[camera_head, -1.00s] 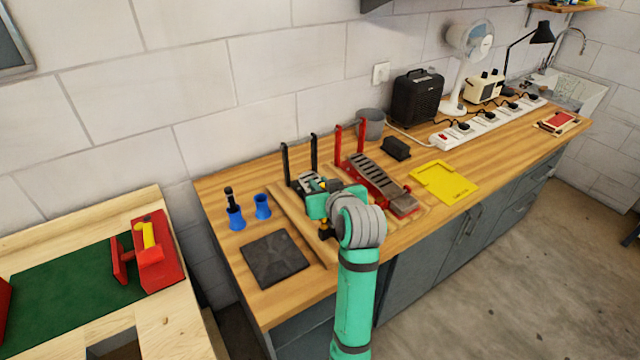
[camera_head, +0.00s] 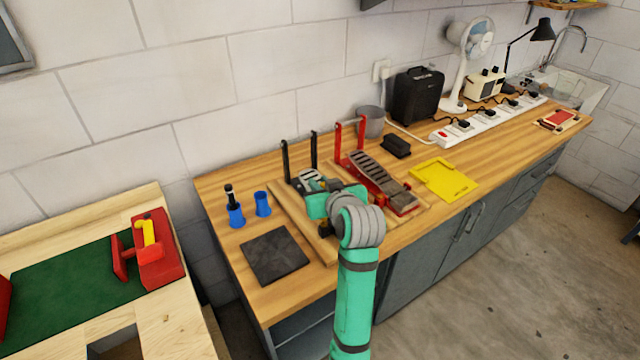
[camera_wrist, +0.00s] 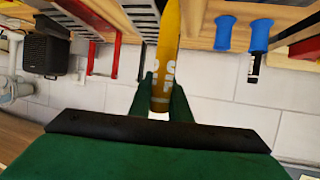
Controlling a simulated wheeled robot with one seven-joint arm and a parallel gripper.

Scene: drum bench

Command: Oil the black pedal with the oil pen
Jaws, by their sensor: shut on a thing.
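My gripper (camera_wrist: 160,88) is shut on the yellow oil pen (camera_wrist: 168,55), which runs up and out of the top of the wrist view, so its tip is not seen. In the head view my gripper (camera_head: 322,200) is low over the black pedal, whose black posts (camera_head: 314,152) stand behind it. The black pedal's grey slotted plate (camera_wrist: 141,14) shows beside the pen in the wrist view. My arm and gripper hide most of this pedal in the head view. I cannot tell whether the pen touches it.
A red pedal (camera_head: 375,180) stands just right of the black one. Two blue cups (camera_head: 236,216) stand to the left, one with a black stick in it. A dark square pad (camera_head: 274,257) lies at front left. A yellow tray (camera_head: 444,181) and black block (camera_head: 396,146) are to the right.

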